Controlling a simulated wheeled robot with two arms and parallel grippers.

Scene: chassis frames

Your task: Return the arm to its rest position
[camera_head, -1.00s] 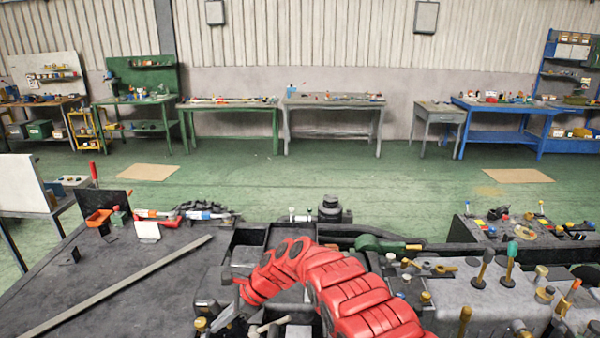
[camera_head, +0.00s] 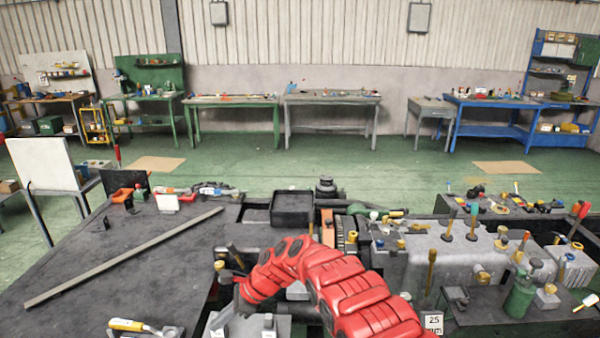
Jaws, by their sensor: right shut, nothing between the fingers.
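My red right arm (camera_head: 340,283) comes in from the lower right and bends over the chassis workbench. What lies directly under the fingertips is partly hidden. My left arm and gripper are not in view.
A dark bench (camera_head: 130,240) with a long grey bar (camera_head: 125,258) is at left. A yellow-handled tool (camera_head: 130,325) lies at its near edge. A grey block (camera_head: 450,262) with upright tools and a green bottle (camera_head: 520,295) are at right. Open green floor (camera_head: 330,165) lies beyond.

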